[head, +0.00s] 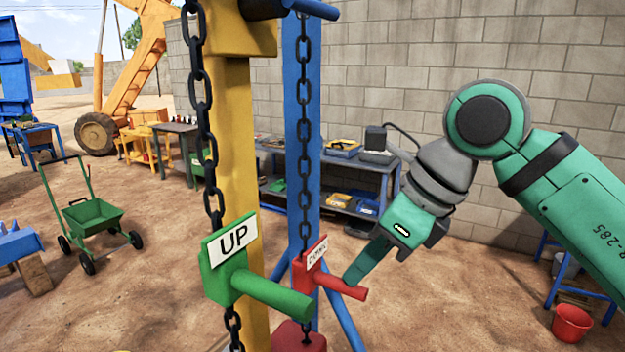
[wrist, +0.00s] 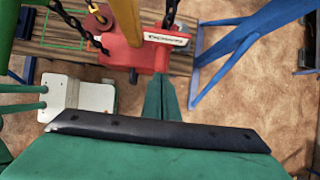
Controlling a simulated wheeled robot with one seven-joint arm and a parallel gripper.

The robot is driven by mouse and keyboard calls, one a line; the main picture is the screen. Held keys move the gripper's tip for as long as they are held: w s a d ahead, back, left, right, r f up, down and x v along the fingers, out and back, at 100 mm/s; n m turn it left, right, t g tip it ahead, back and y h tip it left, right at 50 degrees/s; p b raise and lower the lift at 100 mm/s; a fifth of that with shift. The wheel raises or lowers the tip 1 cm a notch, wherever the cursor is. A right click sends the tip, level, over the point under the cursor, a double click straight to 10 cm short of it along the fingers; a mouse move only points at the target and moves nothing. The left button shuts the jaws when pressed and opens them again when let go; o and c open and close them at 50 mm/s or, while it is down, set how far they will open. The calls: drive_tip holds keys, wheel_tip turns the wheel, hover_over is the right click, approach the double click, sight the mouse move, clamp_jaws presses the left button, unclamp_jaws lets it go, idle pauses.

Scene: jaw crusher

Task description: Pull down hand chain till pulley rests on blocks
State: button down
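The red DOWN block (head: 305,276) hangs on the right dark chain (head: 304,150), with a red bar handle (head: 330,284) sticking out to the right. The green UP block (head: 222,275) hangs on the left chain (head: 200,85), with a green bar handle (head: 272,296). My gripper (head: 350,278) comes down from the right, its fingertips at the red handle. In the wrist view the fingers (wrist: 163,98) look together, pointing at the red block (wrist: 145,57). I cannot tell whether they touch the handle. The pulley and blocks are not clearly identifiable.
A yellow post (head: 232,140) and a blue post (head: 292,170) stand behind the chains. A blue workbench (head: 385,175) stands by the block wall. A green cart (head: 92,217) is at left, and a red bucket (head: 572,323) at lower right. Open dirt lies between.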

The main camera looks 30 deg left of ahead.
drive_tip(key=shift+f, duration=1.3)
drive_tip(key=d, duration=0.5)
drive_tip(key=shift+r, duration=0.3)
drive_tip(key=shift+s+d+r, duration=0.1)
drive_tip(key=v, duration=0.6)
drive_tip(key=shift+d, duration=0.45)
